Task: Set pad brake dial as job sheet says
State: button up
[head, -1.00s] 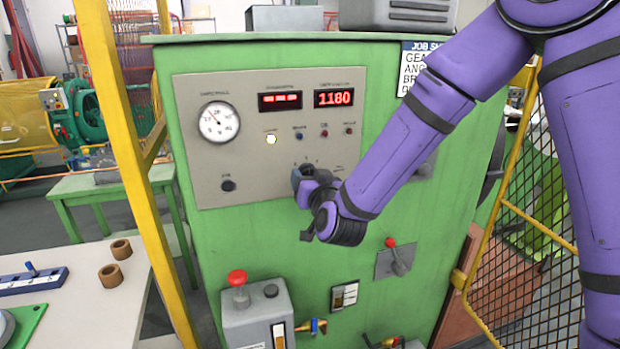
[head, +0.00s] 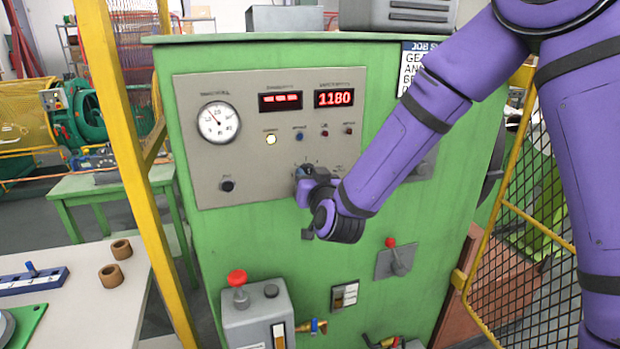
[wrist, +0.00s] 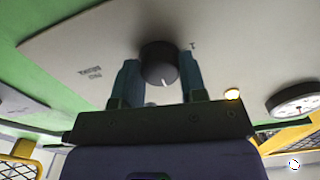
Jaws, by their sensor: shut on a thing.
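The pad brake dial (wrist: 158,62) is a dark round knob with a pale pointer mark, on the grey control panel (head: 212,170). In the wrist view it sits between the two teal fingers of my gripper (wrist: 160,80), which is shut on it. Printing beside the dial appears upside down there, with a single numeral near it. In the head view my gripper (head: 303,182) is at the panel's lower middle and covers most of the dial. The job sheet (head: 411,66) is at the upper right; my arm hides much of it, so its values cannot be read.
The panel also has a gauge (head: 218,122), a red display reading 1180 (head: 334,98), a lit yellow lamp (head: 271,140) and a dark button (head: 227,184). A red-knobbed lever (head: 396,256) is below right. A yellow post (head: 125,150) stands left, mesh guarding (head: 510,260) right.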

jog(key=shift+d+n, duration=0.1)
jog(key=shift+n, duration=9.5)
jog(key=o, duration=0.9)
jog(key=v, duration=1)
jog(key=shift+s+d+r, duration=0.1)
jog(key=shift+s, duration=0.25)
